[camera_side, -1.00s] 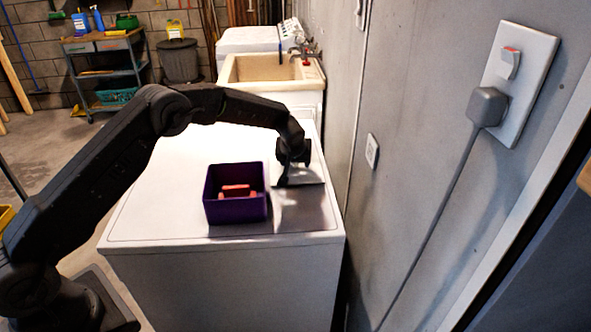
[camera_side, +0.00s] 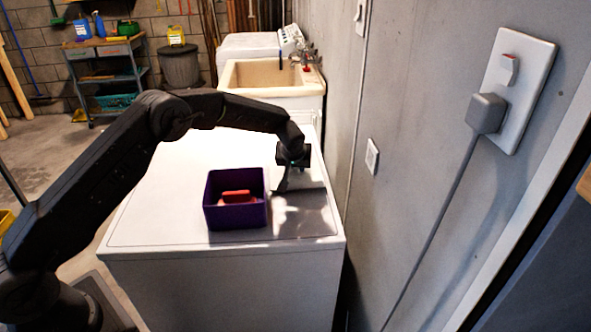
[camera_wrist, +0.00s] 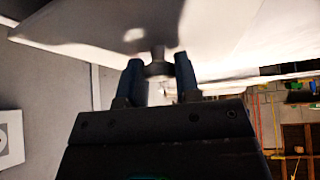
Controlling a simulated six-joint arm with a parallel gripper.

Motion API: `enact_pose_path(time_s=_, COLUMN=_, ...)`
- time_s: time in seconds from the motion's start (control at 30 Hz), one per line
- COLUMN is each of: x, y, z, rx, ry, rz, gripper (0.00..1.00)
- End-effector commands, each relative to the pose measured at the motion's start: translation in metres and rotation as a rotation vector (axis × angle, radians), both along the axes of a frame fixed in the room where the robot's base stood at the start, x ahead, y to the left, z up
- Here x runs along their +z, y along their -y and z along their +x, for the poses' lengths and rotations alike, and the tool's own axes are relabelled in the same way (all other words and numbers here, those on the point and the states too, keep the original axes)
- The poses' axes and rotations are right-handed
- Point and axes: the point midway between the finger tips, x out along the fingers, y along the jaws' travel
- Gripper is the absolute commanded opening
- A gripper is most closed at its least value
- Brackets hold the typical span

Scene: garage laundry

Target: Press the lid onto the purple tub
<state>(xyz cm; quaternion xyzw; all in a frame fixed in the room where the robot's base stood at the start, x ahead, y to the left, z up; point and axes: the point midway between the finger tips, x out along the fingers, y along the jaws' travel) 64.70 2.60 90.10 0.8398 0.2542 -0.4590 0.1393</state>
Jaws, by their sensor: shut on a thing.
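The purple tub (camera_side: 237,217) stands upright and open on the white machine top, with a red object (camera_side: 236,197) inside. My gripper (camera_side: 284,182) is to the right of the tub, above the machine top. In the wrist view my gripper (camera_wrist: 158,68) has its two fingers shut on the knob of a pale lid (camera_wrist: 95,30). The lid is apart from the tub and hard to make out against the white top in the side view. A shadow lies under it.
The white machine top (camera_side: 160,215) is clear around the tub. A grey wall (camera_side: 420,150) with an outlet and a plugged cord rises close on the right. A utility sink (camera_side: 245,93) with a tap stands behind.

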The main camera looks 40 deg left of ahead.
Motion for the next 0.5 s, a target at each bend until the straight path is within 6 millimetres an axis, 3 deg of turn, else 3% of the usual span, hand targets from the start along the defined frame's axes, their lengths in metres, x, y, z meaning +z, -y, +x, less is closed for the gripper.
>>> enact_pose_path(time_s=0.5, x=0.088, y=-0.001, z=0.0, rx=0.005, ry=0.003, rz=0.001, gripper=0.07)
